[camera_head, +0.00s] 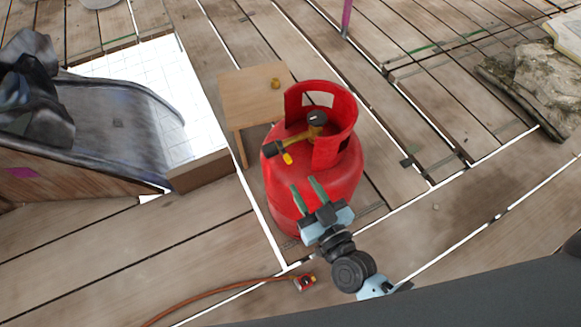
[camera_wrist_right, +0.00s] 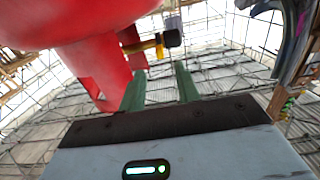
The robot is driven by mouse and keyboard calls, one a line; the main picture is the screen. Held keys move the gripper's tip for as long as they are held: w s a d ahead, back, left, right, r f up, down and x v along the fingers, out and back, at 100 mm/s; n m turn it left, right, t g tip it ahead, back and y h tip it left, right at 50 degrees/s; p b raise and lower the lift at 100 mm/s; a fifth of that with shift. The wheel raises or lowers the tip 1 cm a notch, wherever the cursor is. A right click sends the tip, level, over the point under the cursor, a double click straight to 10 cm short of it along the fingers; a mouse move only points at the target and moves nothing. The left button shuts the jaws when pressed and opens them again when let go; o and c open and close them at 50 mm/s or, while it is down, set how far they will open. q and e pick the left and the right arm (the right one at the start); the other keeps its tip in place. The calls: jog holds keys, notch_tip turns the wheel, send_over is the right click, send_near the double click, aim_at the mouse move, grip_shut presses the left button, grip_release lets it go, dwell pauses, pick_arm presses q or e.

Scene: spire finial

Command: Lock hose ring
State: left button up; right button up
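The red gas cylinder (camera_head: 340,178) stands upright on the plank floor, with a cut-out collar at its top. A brass-coloured valve (camera_head: 316,124) with a dark top sits inside the collar. A dark and yellow side fitting (camera_head: 275,149) points left from it; I cannot tell whether this holds the hose ring. My right gripper (camera_head: 307,187) is open and empty, in front of the cylinder and below the fitting. Its green fingers (camera_wrist_right: 160,85) stand apart. My left gripper is not in view.
A small wooden table (camera_head: 250,96) with a little brass-coloured piece (camera_head: 275,84) stands behind the cylinder. An orange hose (camera_head: 215,291) with a red end fitting (camera_head: 305,282) lies on the floor. A rock (camera_head: 540,78) is at the right.

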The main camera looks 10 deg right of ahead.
aim_at(290, 163)
jog(key=shift+w, duration=0.1)
jog(key=shift+b+x, duration=0.8)
jog(key=shift+x, duration=3.05)
jog(key=shift+c, duration=0.2)
grip_shut()
